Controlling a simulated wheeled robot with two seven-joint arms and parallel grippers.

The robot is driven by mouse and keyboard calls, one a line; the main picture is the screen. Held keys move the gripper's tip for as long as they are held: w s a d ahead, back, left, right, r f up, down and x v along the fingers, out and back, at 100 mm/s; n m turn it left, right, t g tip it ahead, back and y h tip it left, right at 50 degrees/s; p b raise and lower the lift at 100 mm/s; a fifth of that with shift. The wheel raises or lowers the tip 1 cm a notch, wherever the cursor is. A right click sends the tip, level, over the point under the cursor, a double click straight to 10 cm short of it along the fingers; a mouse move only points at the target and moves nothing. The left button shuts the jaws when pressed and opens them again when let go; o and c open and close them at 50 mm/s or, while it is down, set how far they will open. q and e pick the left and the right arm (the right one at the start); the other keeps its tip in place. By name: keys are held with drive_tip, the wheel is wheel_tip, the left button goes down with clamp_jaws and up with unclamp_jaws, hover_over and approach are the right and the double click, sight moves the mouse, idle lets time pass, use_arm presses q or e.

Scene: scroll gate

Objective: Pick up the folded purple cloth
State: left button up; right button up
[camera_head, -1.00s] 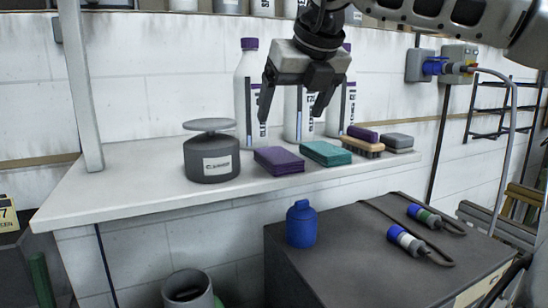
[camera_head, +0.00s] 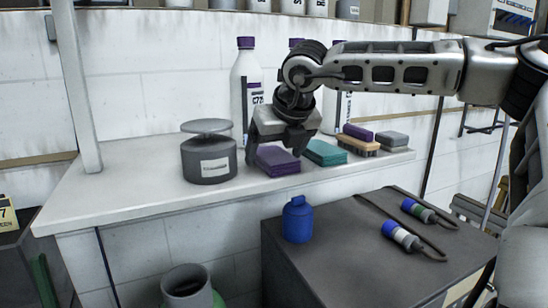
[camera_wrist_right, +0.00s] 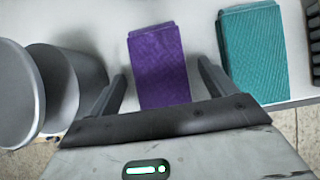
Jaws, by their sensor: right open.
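The folded purple cloth (camera_head: 277,161) lies on the white shelf, between a grey pump canister and a folded teal cloth. It also shows in the right wrist view (camera_wrist_right: 159,66), lying between the two finger directions. My right gripper (camera_head: 272,158) is open and reaches down over the purple cloth; its fingers (camera_wrist_right: 160,88) are spread to either side of it, and nothing is held. In the head view the gripper hides the cloth's back part. I cannot tell how high the fingertips are above the shelf. My left gripper is out of view.
The grey canister (camera_head: 209,160) stands close on the left. The teal cloth (camera_head: 325,152) lies close on the right, then a brush (camera_head: 358,146) and grey sponges (camera_head: 391,140). White bottles (camera_head: 246,85) stand behind. A blue container (camera_head: 298,222) stands on a dark cabinet below.

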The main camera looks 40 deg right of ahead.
drive_tip(key=c, duration=1.1)
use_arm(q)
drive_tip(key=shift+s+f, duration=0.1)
use_arm(e)
drive_tip(key=shift+r, duration=0.15)
drive_tip(key=shift+r, duration=0.55)
drive_tip(key=v, duration=0.2)
drive_tip(key=a+b+v, duration=0.1)
drive_tip(key=v, duration=0.5)
drive_tip(key=shift+w+a+r+b, duration=0.1)
drive_tip(key=shift+w+a+b, duration=0.15)
drive_tip(key=shift+w+b, duration=0.15)
use_arm(q)
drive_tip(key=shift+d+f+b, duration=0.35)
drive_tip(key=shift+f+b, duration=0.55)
drive_tip(key=shift+b, duration=0.2)
use_arm(e)
drive_tip(key=s+a+r, duration=0.1)
drive_tip(key=s+a, duration=0.1)
drive_tip(key=s+a+r, duration=0.2)
drive_tip(key=s, duration=0.1)
drive_tip(key=s+a+r, duration=0.1)
drive_tip(key=s+a, duration=0.1)
drive_tip(key=shift+s+a+r, duration=0.1)
drive_tip(key=shift+s+r, duration=0.15)
drive_tip(key=shift+r, duration=0.15)
drive_tip(key=shift+o, duration=0.6)
